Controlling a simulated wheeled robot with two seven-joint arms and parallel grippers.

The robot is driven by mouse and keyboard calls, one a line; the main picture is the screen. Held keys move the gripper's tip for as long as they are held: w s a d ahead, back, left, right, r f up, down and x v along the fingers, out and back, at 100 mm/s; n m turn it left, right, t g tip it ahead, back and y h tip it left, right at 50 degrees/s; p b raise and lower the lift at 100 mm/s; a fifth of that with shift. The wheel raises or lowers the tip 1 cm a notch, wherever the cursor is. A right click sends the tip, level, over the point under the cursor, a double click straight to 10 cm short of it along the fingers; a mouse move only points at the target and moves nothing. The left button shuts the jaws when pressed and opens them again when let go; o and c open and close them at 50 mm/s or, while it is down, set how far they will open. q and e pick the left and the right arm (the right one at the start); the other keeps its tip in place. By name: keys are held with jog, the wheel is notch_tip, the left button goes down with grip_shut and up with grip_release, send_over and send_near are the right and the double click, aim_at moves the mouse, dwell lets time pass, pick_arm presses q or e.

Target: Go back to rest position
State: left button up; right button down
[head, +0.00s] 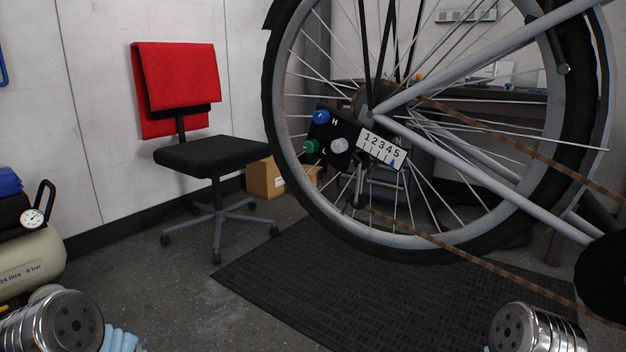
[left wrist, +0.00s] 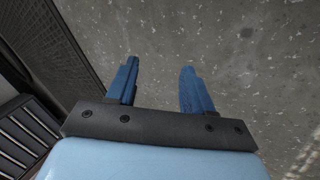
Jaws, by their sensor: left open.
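My left gripper (left wrist: 158,85) shows in the left wrist view with its two blue fingers apart and nothing between them. Bare grey floor lies beyond the fingertips. In the head view only metal arm parts of mine show at the bottom left and bottom right corners, with a bit of light blue beside the left one. Neither gripper's fingers show in the head view. A large bike wheel (head: 292,165) stands upright in front of me, with a chain and grey frame tubes. A panel with knobs (head: 328,138) and a plate numbered 1 to 5 (head: 381,148) sit by its hub.
A black office chair (head: 210,154) with a red cloth (head: 178,82) stands at the left. An air compressor (head: 30,262) is at the far left edge. A cardboard box (head: 265,178) is by the wall. A black mat (head: 300,270) lies under the wheel.

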pick_arm(q)
jog(key=s+f+m+g+p, duration=0.2)
jog(key=s+f+m+g, duration=0.15)
jog(key=s, duration=0.85)
notch_tip(320, 180, up, 14)
jog(key=d+p, duration=0.1)
jog(key=p, duration=1.4)
jog(key=shift+f+t, duration=0.2)
jog(key=shift+t, duration=0.15)
jog(key=shift+d, duration=0.1)
